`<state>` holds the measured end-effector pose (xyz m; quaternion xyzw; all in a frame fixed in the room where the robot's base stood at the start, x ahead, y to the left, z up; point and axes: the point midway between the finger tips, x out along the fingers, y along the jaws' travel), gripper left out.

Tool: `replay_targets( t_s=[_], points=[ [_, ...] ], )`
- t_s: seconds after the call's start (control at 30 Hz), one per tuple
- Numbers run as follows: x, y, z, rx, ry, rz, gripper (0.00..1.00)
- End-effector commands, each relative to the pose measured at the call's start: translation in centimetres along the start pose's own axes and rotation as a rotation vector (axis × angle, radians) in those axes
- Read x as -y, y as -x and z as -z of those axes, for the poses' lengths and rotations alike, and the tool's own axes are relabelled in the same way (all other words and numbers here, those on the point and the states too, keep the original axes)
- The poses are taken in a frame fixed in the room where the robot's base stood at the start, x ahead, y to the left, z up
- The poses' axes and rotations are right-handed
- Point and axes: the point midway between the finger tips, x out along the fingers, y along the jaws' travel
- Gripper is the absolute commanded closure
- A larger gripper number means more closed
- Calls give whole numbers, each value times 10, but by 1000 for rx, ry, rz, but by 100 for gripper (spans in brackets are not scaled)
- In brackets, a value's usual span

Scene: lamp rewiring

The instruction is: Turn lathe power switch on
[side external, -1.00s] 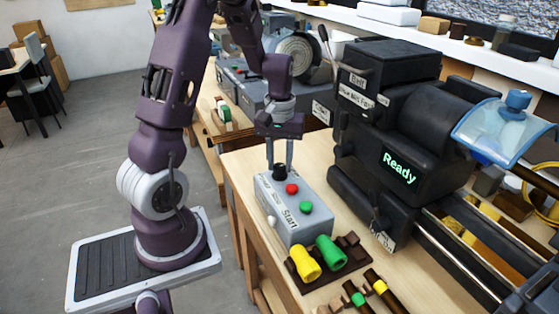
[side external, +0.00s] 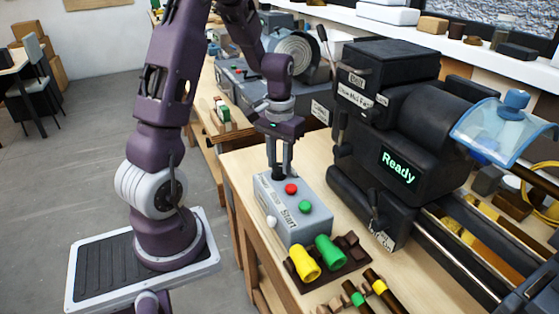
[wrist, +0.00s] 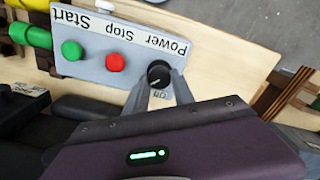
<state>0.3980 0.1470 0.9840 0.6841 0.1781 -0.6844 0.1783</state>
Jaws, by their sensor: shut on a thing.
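The grey control box (side external: 308,226) stands on the wooden bench beside the dark lathe (side external: 385,130). Its top carries a black power knob (wrist: 158,74), a red stop button (side external: 291,188) and a green start button (side external: 305,207). In the side view my gripper (side external: 280,172) partly hides the knob. The lathe's display (side external: 398,167) reads "Ready" in green.
Yellow (side external: 304,263) and green (side external: 329,252) cylinders lie in a dark rack in front of the box. Dark rods with green and yellow bands lie nearer the bench edge. The lathe body stands close to the right of the box.

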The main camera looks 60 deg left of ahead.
Motion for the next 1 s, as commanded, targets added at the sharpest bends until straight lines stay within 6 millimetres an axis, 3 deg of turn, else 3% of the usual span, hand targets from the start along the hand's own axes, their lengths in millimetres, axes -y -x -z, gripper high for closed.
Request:
replay_targets(
  t_s=[0.27,0.3,0.4,0.73,1.0],
  points=[
    [0,1,1,-3,-3,0,100],
    [0,1,1,-3,-3,0,68],
    [0,1,1,-2,-3,0,49],
    [0,3,1,-3,-2,0,48],
    [0,55,1,-7,-3,1,48]
  ],
)
